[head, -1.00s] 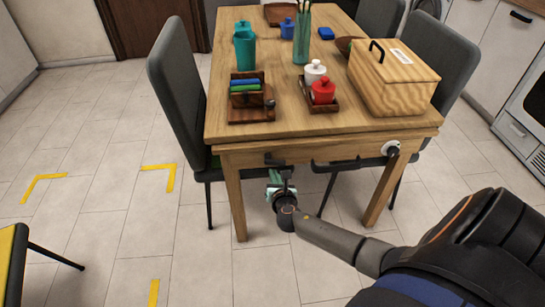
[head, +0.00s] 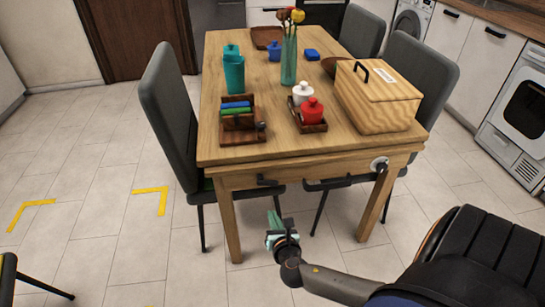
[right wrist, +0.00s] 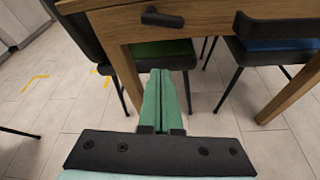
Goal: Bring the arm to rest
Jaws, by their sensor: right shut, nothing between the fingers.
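My right gripper (head: 276,221) is in front of the near edge of the wooden table (head: 225,182), below the tabletop. Its green fingers (right wrist: 163,98) are together in the right wrist view, shut with nothing between them. They point toward the space under the table. My right arm (head: 335,285) comes in from the lower right. My left gripper is not in view.
On the table stand a wooden box (head: 380,105), a teal bottle (head: 234,75), a flower vase (head: 289,62), red (head: 312,110) and white (head: 303,92) pots and a wooden holder (head: 240,136). Grey chairs (head: 168,110) flank it. Open floor (head: 90,220) lies left, with yellow marks (head: 150,190).

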